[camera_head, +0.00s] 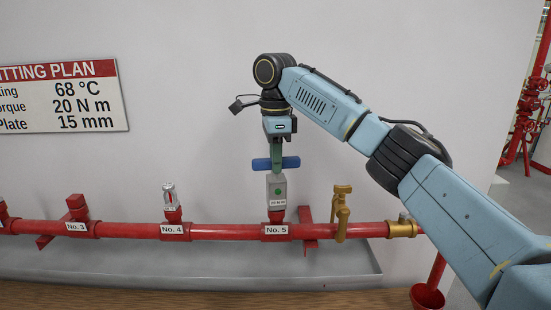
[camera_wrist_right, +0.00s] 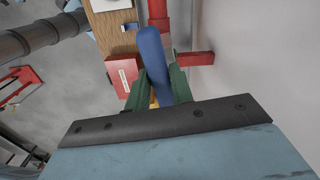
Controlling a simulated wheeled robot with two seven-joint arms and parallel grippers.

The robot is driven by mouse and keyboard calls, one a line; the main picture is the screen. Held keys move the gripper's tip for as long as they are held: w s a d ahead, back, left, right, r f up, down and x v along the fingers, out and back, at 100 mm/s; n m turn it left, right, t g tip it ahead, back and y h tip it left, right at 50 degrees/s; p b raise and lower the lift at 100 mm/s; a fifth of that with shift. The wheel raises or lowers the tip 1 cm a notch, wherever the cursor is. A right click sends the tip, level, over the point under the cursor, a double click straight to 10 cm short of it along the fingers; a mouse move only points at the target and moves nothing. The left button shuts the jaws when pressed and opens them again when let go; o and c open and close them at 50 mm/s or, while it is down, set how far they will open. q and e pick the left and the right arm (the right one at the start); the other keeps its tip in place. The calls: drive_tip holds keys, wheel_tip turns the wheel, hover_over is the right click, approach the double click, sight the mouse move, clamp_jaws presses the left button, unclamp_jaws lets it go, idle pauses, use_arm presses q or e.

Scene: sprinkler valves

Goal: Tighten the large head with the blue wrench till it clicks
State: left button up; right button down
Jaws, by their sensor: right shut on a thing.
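The blue wrench has a crosswise blue handle (camera_head: 262,164) and a grey block-shaped body (camera_head: 277,190) with a green dot and a small label. It stands upright over the red fitting marked No. 5 (camera_head: 276,230). My right gripper (camera_head: 277,158) points down from above and is shut on the middle of the handle. In the right wrist view the blue handle (camera_wrist_right: 155,60) runs between my green fingers. The large head is not visible; the wrench body may cover it. A small silver head with a red bulb (camera_head: 169,196) stands on No. 4. My left gripper is not in view.
A red pipe (camera_head: 125,230) runs along the wall, with a brass valve (camera_head: 341,212) right of No. 5. A grey trough (camera_head: 200,268) lies below, above a wooden edge (camera_head: 190,300). A sign (camera_head: 63,97) reads 20 N m. A red cup (camera_head: 427,298) is lower right.

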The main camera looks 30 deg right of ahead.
wheel_tip(320, 180, up, 12)
drive_tip(key=shift+r, duration=0.2)
idle(0.8)
drive_tip(key=shift+r, duration=0.1)
drive_tip(key=shift+r+n, duration=0.4)
drive_tip(key=shift+r, duration=0.45)
drive_tip(key=shift+f, duration=0.1)
drive_tip(key=shift+f+b, duration=2.4)
drive_tip(key=shift+f, duration=1)
